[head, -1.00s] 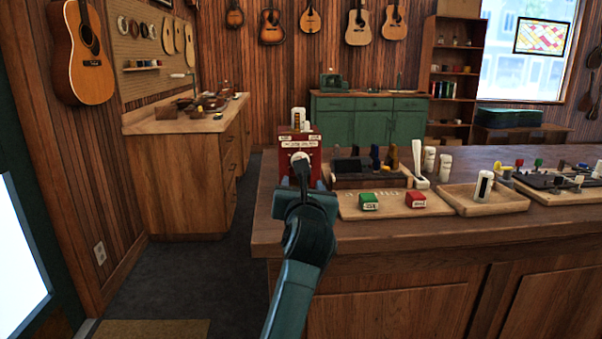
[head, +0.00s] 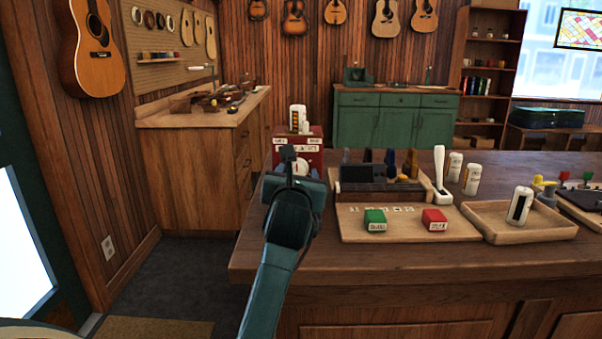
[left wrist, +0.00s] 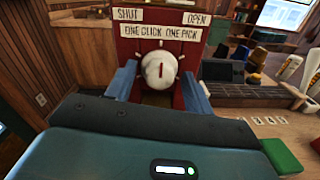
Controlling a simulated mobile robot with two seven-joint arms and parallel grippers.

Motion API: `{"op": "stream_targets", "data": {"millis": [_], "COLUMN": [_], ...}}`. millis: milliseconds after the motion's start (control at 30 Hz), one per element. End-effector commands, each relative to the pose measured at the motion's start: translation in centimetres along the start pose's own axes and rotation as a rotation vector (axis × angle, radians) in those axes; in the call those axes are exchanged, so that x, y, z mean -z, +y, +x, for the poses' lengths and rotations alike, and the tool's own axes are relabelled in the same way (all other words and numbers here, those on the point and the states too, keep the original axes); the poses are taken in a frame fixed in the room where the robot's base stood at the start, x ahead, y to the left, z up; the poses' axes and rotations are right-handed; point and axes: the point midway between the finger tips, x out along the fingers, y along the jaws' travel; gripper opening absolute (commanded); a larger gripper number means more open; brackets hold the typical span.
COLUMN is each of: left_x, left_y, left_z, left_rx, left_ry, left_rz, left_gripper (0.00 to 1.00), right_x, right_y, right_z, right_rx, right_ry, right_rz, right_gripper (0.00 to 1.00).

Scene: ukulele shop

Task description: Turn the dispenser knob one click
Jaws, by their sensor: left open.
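The red dispenser (head: 312,150) stands at the left end of the wooden counter. Its round white knob (left wrist: 159,70) has a short upright red mark on its face, below signs reading SHUT, OPEN and ONE CLICK ONE PACK. My left gripper (left wrist: 158,80) is open, with one blue finger on each side of the knob. I cannot tell whether the fingers touch it. In the head view the left gripper (head: 289,158) stands in front of the dispenser and hides its lower left; part of the knob (head: 303,168) shows beside it. My right gripper is not in view.
A dark rack (head: 372,188) stands close to the dispenser's right. In front are a wooden board (head: 400,228) with a green box (head: 375,219) and a red box (head: 435,219). A wooden tray (head: 552,234) holds a white canister. Floor is open left of the counter.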

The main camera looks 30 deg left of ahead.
Motion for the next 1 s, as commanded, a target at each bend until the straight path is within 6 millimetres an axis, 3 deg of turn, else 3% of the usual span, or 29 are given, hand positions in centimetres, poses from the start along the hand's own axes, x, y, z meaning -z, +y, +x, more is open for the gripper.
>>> {"op": "stream_targets", "data": {"millis": [200,700,1000], "left_x": [0.02,0.01,-0.13], "left_y": [0.02,-0.04,-0.05], "left_z": [0.0,0.01,0.02], "left_rx": [-0.001,0.001,0.002], "left_ry": [0.0,0.0,0.0], "left_rz": [0.0,0.0,0.01], "left_gripper": [0.51,0.1,0.09], "right_x": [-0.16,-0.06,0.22], "right_y": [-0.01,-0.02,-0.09], "right_z": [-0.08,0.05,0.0], "right_rx": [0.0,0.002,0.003], "right_ry": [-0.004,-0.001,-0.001], "right_rz": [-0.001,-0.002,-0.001], "right_gripper": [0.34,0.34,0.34]}}
